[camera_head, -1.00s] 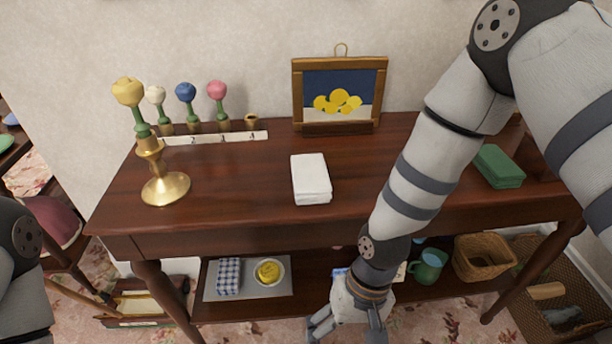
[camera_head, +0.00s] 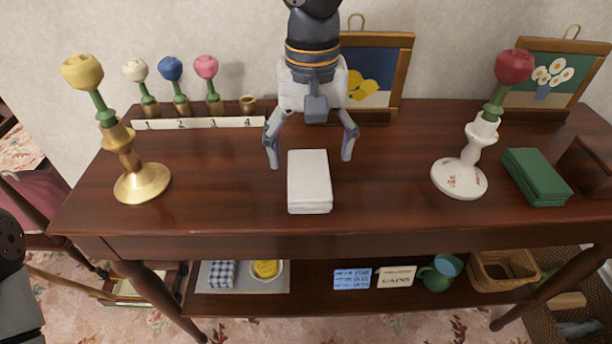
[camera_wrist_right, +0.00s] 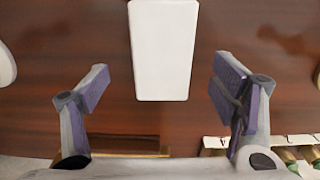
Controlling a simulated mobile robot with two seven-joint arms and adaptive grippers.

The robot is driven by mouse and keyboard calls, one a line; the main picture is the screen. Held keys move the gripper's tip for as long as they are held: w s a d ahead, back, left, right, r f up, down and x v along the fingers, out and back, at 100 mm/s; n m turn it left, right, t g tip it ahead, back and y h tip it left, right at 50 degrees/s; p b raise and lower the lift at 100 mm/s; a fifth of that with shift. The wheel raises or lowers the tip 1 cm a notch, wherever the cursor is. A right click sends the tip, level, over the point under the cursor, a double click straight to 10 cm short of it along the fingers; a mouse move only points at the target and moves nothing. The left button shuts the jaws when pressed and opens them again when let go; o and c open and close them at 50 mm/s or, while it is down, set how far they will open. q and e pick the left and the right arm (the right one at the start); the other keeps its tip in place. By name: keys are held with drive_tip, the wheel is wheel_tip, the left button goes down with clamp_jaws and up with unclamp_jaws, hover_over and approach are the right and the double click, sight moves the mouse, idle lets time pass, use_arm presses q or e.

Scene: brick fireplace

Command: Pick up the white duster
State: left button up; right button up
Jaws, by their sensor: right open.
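The white duster (camera_head: 309,182) is a folded white stack lying flat on the dark wooden table top (camera_head: 385,195), near its middle. My right gripper (camera_head: 310,158) comes from above and behind it, with its fingers spread wider than the duster. It is open and empty, at the duster's far end in the head view. In the right wrist view the duster (camera_wrist_right: 163,50) lies ahead of and between the open fingers (camera_wrist_right: 167,95), touching neither. My left gripper is out of view; only part of my left arm shows at the left edge.
A brass candlestick (camera_head: 141,182) stands left and a white one (camera_head: 460,178) right. A green folded cloth (camera_head: 537,176) lies at the right. Small flowers on a numbered strip (camera_head: 200,123) and framed pictures (camera_head: 401,75) stand behind. The table is clear beside the duster.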

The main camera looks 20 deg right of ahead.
sight(308, 172)
drive_tip(key=f, duration=0.5)
drive_tip(key=shift+a+f, duration=0.1)
drive_tip(key=shift+a, duration=0.1)
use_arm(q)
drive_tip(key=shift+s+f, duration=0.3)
use_arm(e)
drive_tip(key=c, duration=1.3)
drive_tip(key=shift+c, duration=0.2)
drive_tip(key=shift+r, duration=0.5)
drive_tip(key=r, duration=0.4)
drive_tip(key=shift+s+a, duration=0.2)
drive_tip(key=shift+s, duration=0.2)
drive_tip(key=s+r, duration=0.1)
drive_tip(key=s+a+r+p, duration=0.1)
drive_tip(key=r, duration=0.1)
drive_tip(key=s+a+r, duration=0.1)
drive_tip(key=r, duration=0.1)
drive_tip(key=shift+s+r+p, duration=0.15)
drive_tip(key=shift+s+p, duration=0.2)
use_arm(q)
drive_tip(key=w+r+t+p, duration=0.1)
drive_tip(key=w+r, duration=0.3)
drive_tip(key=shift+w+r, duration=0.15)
use_arm(e)
drive_tip(key=s+a+r, duration=0.2)
drive_tip(key=s+a, duration=0.2)
drive_tip(key=s, duration=0.3)
drive_tip(key=shift+s+a+r, duration=0.3)
drive_tip(key=shift+s+r, duration=0.1)
